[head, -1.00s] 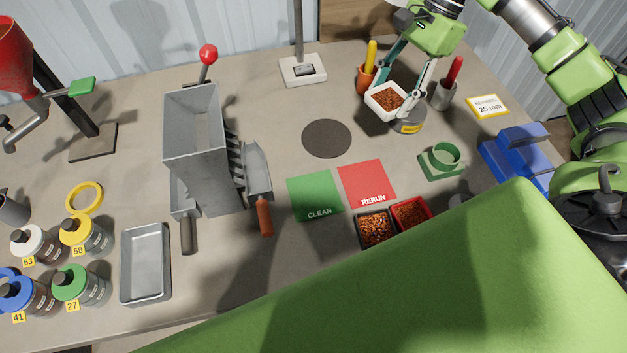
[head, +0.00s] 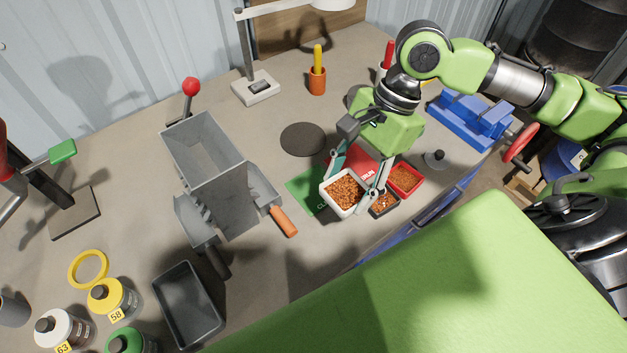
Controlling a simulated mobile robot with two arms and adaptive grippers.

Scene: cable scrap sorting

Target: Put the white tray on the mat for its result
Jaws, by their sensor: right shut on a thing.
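The white tray (head: 331,206), filled with copper-coloured granules, is held in my right gripper (head: 356,180). The gripper is shut on its rim from above. The tray covers part of the green mat (head: 303,186), marked CLEAN in the earlier view, and lies left of the small black tray. I cannot tell whether the tray touches the surface. The red RERUN mat (head: 358,160) shows behind the tray, partly hidden by the gripper. My left gripper is not in view.
A black tray (head: 371,212) and a red tray (head: 419,187) of granules sit close to the right.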

